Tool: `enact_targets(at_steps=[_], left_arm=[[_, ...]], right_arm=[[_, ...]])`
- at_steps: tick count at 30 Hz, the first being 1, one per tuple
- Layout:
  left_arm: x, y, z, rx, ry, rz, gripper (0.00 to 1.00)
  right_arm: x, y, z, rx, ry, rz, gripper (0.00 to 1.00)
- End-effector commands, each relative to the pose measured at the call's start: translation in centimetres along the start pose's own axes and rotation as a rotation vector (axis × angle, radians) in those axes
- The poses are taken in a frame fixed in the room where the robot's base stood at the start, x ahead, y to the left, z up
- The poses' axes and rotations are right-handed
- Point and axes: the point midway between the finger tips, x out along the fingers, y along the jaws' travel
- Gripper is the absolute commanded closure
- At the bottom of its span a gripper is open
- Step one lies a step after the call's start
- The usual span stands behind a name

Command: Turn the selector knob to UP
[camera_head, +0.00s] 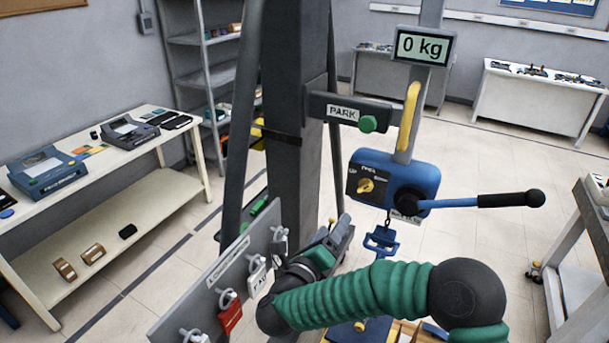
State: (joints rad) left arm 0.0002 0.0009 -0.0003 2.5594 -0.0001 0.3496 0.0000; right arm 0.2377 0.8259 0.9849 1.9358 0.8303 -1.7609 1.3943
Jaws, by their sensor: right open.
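The yellow selector knob (366,186) sits on the dark front face of a blue hoist box (425,178). Small labels surround it; one at the top seems to read FREE and one at the left UP. I cannot tell which label the knob points at. My right gripper (340,226) is at the end of the green-sleeved arm, below and left of the knob and apart from it. It is open, and I see nothing held in it. Its fingertips are small and partly hard to make out. My left gripper is not in view.
A lever with a black handle (511,199) sticks out right from the box. A blue hook (381,239) hangs below it. A PARK bracket (346,112) and yellow grab bar (409,115) stand above. A grey tag board (222,283) is left of my arm.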

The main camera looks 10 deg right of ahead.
Motion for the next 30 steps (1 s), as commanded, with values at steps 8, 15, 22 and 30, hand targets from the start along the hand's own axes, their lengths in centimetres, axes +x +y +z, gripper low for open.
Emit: enact_targets(at_steps=[8, 15, 22, 30], left_arm=[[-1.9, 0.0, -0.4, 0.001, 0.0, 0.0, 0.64], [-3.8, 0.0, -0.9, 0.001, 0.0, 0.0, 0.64], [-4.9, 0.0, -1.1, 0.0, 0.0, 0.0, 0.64], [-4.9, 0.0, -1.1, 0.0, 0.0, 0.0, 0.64]], right_arm=[[5.3, -0.1, 0.4, -0.001, 0.005, -0.004, 0.36], [11.4, 0.4, 0.9, -0.01, 0.001, -0.004, 0.36], [15.5, 0.3, 0.8, -0.007, -0.003, -0.003, 0.36], [16.7, 0.5, 0.5, -0.009, -0.003, -0.001, 0.36]])
